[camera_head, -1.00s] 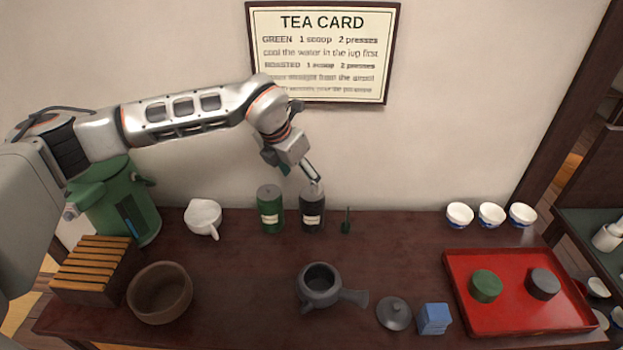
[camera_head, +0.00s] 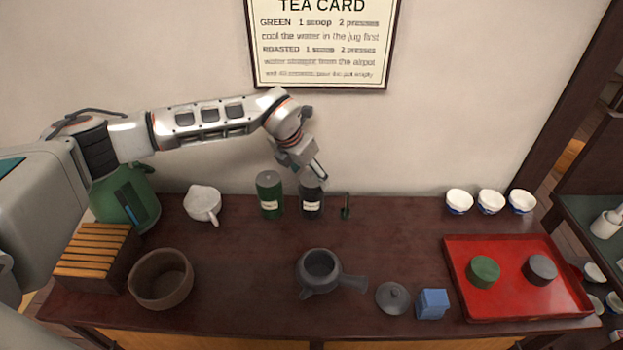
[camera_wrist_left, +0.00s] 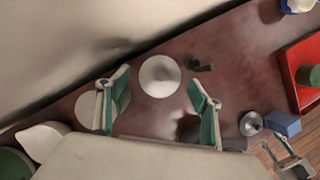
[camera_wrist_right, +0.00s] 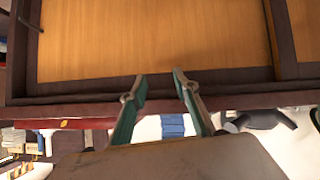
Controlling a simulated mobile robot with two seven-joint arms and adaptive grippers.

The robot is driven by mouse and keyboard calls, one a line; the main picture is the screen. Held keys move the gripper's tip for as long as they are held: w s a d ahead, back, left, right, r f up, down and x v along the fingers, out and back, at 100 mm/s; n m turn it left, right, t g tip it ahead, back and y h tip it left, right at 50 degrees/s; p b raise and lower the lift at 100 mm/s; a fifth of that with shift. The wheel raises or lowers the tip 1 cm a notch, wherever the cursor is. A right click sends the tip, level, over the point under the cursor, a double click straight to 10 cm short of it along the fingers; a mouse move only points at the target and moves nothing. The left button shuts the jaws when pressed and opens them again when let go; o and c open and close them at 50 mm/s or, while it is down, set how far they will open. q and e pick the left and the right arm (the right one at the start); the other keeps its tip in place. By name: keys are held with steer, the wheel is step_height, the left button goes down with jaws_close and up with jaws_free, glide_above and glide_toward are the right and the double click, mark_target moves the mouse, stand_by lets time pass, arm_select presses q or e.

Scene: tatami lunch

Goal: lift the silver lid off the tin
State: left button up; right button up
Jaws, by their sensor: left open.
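The dark tin (camera_head: 311,203) stands upright at the back of the table with a pale label. Its silver lid shows in the left wrist view (camera_wrist_left: 160,75) as a pale round disc with a small knob, on top of the tin. In the left wrist view my fingers (camera_wrist_left: 158,92) are spread on either side of the lid, with no contact visible. My right gripper (camera_wrist_right: 157,78) is open and empty before the table's wooden front.
A green tin (camera_head: 269,195) stands close left of the dark tin, a small green scoop (camera_head: 346,207) close right. A dark teapot (camera_head: 318,268), its loose lid (camera_head: 392,297) and a blue box (camera_head: 432,304) are nearer the front. A red tray (camera_head: 510,300) is at right.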

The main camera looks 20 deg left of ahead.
arm_select(q)
steer(key=c, duration=0.9)
steer(key=shift+r, duration=0.15)
